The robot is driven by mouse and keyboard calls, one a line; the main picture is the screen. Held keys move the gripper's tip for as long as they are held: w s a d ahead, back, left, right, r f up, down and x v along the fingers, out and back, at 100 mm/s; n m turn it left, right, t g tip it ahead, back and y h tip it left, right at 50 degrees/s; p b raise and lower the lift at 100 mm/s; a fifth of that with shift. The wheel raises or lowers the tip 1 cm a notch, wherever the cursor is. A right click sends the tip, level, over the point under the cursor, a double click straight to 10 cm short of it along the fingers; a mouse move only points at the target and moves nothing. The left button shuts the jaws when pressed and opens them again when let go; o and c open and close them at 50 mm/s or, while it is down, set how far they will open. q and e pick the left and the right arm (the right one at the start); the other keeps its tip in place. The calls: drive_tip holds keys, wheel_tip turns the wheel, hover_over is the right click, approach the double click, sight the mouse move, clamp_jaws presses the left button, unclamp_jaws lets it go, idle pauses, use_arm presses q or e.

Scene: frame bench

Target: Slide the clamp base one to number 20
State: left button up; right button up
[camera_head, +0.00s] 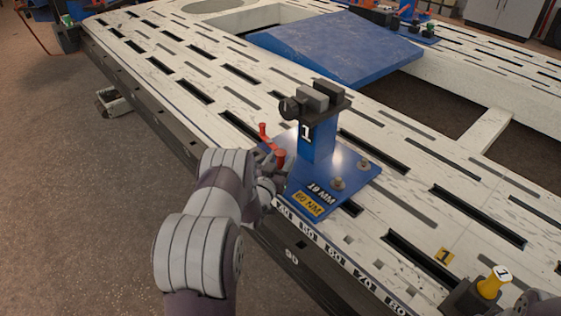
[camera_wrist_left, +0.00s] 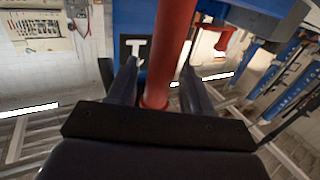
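The clamp base one (camera_head: 318,141) is a blue post with a white "1" and dark clamp blocks on top. It stands upright on a blue foot plate over the slotted frame bench (camera_head: 415,207). Two red handles (camera_head: 264,131) rise at its left side. My left gripper (camera_head: 272,176) is at the nearer red handle. In the left wrist view, its two dark fingers (camera_wrist_left: 160,78) stand either side of a red handle (camera_wrist_left: 172,45), with a visible gap on the left. A number scale (camera_head: 335,252) runs along the bench's near edge. The plate partly covers the scale.
A blue ramp (camera_head: 340,46) lies on the bench behind. The bench has open gaps at the right.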

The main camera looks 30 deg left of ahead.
use_arm(q)
drive_tip(key=shift+s+r+p, duration=0.1)
drive_tip(key=shift+s+p, duration=0.25)
drive_tip(key=shift+s, duration=0.05)
drive_tip(key=s+d+p, duration=0.1)
drive_tip(key=s+p, duration=0.3)
drive_tip(key=s, duration=0.7)
drive_tip(key=shift+s+d+p, duration=0.3)
drive_tip(key=shift+s+d, duration=0.05)
drive_tip(key=shift+s, duration=0.05)
